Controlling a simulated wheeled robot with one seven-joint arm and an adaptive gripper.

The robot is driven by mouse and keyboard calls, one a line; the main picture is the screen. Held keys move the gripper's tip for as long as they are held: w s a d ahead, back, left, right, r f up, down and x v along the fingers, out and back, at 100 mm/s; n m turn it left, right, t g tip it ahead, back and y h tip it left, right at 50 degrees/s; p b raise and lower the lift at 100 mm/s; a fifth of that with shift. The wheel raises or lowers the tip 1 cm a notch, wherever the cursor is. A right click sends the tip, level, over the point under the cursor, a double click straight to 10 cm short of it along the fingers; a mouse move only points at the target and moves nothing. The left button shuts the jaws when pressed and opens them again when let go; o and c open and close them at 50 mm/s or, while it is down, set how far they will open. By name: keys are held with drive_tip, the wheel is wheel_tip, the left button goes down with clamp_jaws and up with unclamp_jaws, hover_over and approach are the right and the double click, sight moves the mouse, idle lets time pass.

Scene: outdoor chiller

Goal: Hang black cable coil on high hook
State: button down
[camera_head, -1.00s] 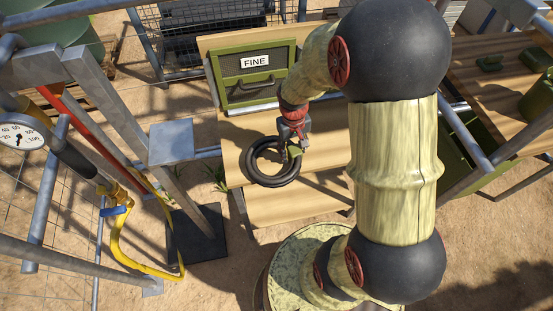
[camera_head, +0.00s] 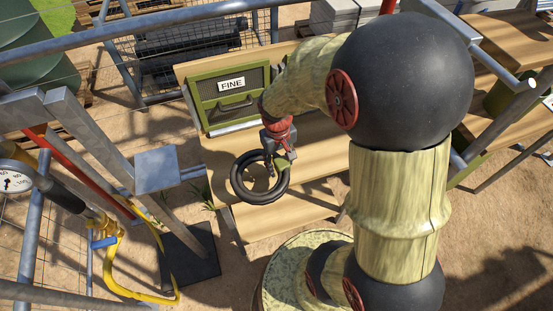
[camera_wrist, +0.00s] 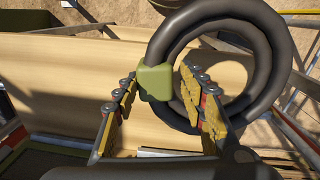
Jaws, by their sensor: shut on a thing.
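The black cable coil (camera_head: 240,190) is a thick dark ring with a green block (camera_head: 283,162) on its rim. My gripper (camera_head: 277,165) is at the coil's upper right side, and the coil hangs tilted from it above the wooden table. In the wrist view the coil (camera_wrist: 275,40) rises at the upper right. The green block (camera_wrist: 157,82) sits between the two yellow-padded fingers of my gripper (camera_wrist: 160,95), which is shut on it. I cannot make out which part of the scene is the high hook.
The wooden table (camera_head: 280,218) has a green box labelled FINE (camera_head: 230,97) at its back. A grey metal post with a flat plate (camera_head: 157,170) stands to the left. A yellow hose (camera_head: 113,270) and a gauge (camera_head: 12,180) are at far left. A wire cage (camera_head: 190,45) stands behind.

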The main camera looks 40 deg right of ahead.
drive_tip(key=s+a+r+p, duration=0.2)
drive_tip(key=s+r, duration=0.3)
drive_tip(key=s, duration=0.5)
drive_tip(key=shift+a+r+p, duration=0.3)
drive_tip(key=shift+a+p, duration=0.05)
drive_tip(key=c, duration=1.6)
unclamp_jaws()
drive_tip(key=shift+c, duration=0.2)
drive_tip(key=c, duration=0.9)
clamp_jaws()
